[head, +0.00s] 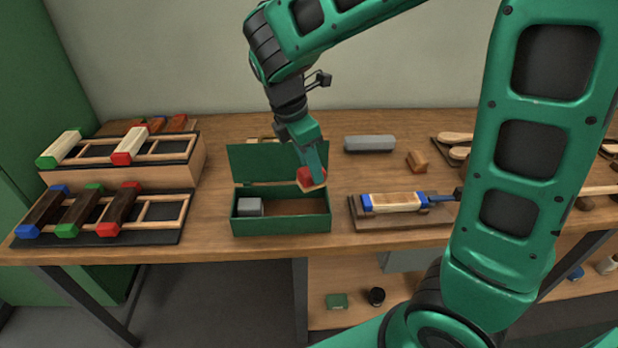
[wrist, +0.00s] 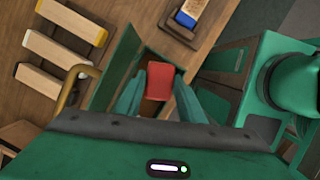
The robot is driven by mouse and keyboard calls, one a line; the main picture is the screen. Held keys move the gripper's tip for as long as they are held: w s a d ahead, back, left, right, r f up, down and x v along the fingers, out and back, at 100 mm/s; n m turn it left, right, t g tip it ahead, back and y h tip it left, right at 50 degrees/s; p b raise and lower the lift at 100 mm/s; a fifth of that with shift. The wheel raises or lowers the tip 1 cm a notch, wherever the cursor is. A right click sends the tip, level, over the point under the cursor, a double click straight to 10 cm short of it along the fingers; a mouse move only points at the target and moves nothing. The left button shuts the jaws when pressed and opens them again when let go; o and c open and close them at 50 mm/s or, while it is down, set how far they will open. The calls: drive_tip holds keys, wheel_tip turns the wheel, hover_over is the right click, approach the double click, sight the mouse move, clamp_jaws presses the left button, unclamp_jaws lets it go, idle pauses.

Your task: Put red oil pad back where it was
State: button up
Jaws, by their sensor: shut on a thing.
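The red oil pad (head: 308,176), with a tan underside, is held by my gripper (head: 314,182). In the wrist view the pad (wrist: 160,80) sits between my two green fingers, which are shut on it. The pad is slightly tilted in the head view, above the right part of an open green box (head: 281,225). The box has its lid (head: 262,163) raised at the back. A grey block (head: 250,206) lies in the box's left end; the right part looks bare. My fingers hide part of the pad.
Left of the box stand two racks (head: 170,213) with colour-ended blocks. At right, a blue-ended brush block (head: 392,202) rests on a wooden holder. Behind lie a grey bar (head: 369,143) and a small brown block (head: 416,161). The tabletop (head: 345,180) between them is clear.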

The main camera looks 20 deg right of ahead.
sight(311, 181)
drive_tip(key=shift+w+d+f, duration=0.25)
drive_tip(key=shift+f, duration=1.95)
drive_tip(key=shift+f, duration=0.6)
drive_tip(key=o, duration=1)
drive_tip(key=shift+r, duration=0.1)
